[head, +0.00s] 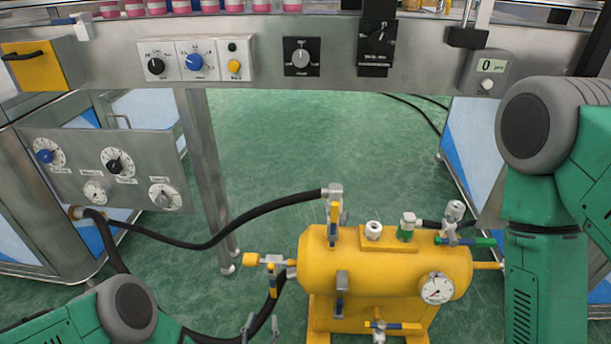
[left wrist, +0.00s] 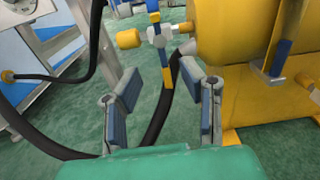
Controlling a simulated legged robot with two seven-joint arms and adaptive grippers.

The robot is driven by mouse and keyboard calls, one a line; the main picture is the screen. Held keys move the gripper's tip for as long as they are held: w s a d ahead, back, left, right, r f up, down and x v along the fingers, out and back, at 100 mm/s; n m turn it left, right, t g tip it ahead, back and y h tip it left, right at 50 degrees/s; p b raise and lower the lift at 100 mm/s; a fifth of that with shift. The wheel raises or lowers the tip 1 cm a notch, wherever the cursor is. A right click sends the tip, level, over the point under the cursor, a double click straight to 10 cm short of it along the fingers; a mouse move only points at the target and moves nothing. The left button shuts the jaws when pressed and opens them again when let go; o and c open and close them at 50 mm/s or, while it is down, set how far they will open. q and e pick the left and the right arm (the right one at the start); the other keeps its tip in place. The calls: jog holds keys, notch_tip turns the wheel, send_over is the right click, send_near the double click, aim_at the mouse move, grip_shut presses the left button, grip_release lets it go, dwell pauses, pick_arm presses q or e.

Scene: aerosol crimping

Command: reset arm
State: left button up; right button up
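My left gripper (head: 261,328) shows at the bottom edge of the head view, left of the yellow tank's base. In the left wrist view, my left gripper (left wrist: 165,103) has its two fingers spread wide with nothing between them, so it is open and empty. Beyond the fingers are a valve with a blue and yellow handle (left wrist: 165,75) and a black hose (left wrist: 158,125); I see no contact. My left forearm enters at the lower left. My right arm hangs down the right side of the head view, and its gripper is out of the picture.
The yellow tank (head: 375,262) with a gauge (head: 437,288) and several valves stands close in front. A black hose (head: 262,207) runs left from it. A control panel (head: 105,165) stands at left, and a metal conveyor front (head: 270,75) crosses the top. Green floor lies between.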

pick_arm(q)
jog(key=s+a+m+g+h, duration=0.3)
jog(key=s+m+g, duration=0.8)
jog(key=m, duration=1.2)
jog(key=s+a+r+m+g+y, duration=0.2)
jog(key=s+a+r+m+g, duration=0.1)
jog(key=s+a+m, duration=0.35)
jog(key=s+a+r+m+g+y, duration=0.35)
jog(key=s+a+m, duration=0.25)
jog(key=s+a, duration=0.2)
notch_tip(320, 180, up, 18)
jog(key=p, duration=1.8)
jog(key=shift+a+r+h, duration=0.15)
jog(key=shift+a+h, duration=0.05)
jog(key=shift+h, duration=0.25)
pick_arm(e)
notch_tip(320, 180, up, 18)
jog(key=shift+s, duration=0.25)
